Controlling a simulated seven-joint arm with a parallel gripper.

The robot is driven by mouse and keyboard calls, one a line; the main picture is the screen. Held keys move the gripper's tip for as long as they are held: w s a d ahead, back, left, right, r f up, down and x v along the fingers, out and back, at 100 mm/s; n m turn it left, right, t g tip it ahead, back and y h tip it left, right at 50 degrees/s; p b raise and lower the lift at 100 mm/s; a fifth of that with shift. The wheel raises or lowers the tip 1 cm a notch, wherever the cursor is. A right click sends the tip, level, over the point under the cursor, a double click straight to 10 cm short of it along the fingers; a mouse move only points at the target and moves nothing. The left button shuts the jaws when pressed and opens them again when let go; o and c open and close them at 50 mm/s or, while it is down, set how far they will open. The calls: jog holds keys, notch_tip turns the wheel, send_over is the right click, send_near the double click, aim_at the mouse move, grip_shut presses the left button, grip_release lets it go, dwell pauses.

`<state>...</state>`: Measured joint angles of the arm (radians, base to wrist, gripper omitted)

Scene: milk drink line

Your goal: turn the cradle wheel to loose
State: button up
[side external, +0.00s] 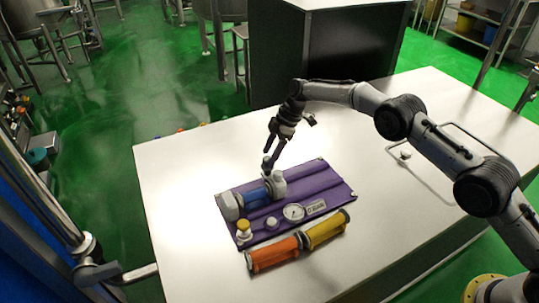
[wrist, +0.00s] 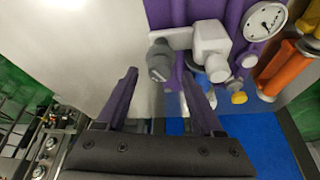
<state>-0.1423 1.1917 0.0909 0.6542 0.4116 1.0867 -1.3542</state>
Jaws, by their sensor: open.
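The purple cradle board (side external: 325,186) lies on the white table and carries a blue cylinder (side external: 257,196) with a white block (side external: 279,187) at its far end. A small grey knob (side external: 267,164), which looks like the cradle wheel, sticks out by the block. In the wrist view this grey wheel (wrist: 160,62) has a pale mark on its face and joins the white block (wrist: 208,45). My gripper (side external: 270,152) is open just above the wheel. In the wrist view my gripper (wrist: 160,84) has its fingers apart, with the wheel just beyond the tips; I see no contact.
A round gauge (side external: 294,212), a yellow-topped knob (side external: 243,230) and a white knob (side external: 271,223) sit on the board. An orange cylinder (side external: 273,254) and a yellow one (side external: 326,229) lie along its front edge. The table (side external: 185,170) is clear left of the board.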

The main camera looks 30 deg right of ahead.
jog(key=v, duration=1.3)
jog(key=shift+w, duration=0.1)
jog(key=s+d+r+t, duration=0.2)
jog(key=s+r, duration=0.2)
jog(key=r, duration=0.8)
jog(key=s+d+r+t, duration=0.1)
jog(key=s+r, duration=0.4)
jog(key=r, duration=0.6)
jog(key=s+d+r+m+t+h, duration=0.1)
jog(key=s+d+r+m, duration=0.1)
jog(key=s+r, duration=0.55)
jog(key=s+d+f+m+t+h, duration=0.1)
jog(key=s+d+m, duration=0.15)
jog(key=s, duration=0.75)
jog(key=s+d+f+m+h, duration=0.1)
jog(key=s+d+f+m, duration=0.15)
jog(key=s, duration=0.65)
jog(key=s+d+f+m+h, duration=0.1)
jog(key=s+d+f+m, duration=0.1)
jog(key=s+f+m, duration=0.6)
jog(key=s+f, duration=0.4)
jog(key=f, duration=0.1)
jog(key=shift+d+g, duration=0.2)
jog(key=shift+g, duration=0.1)
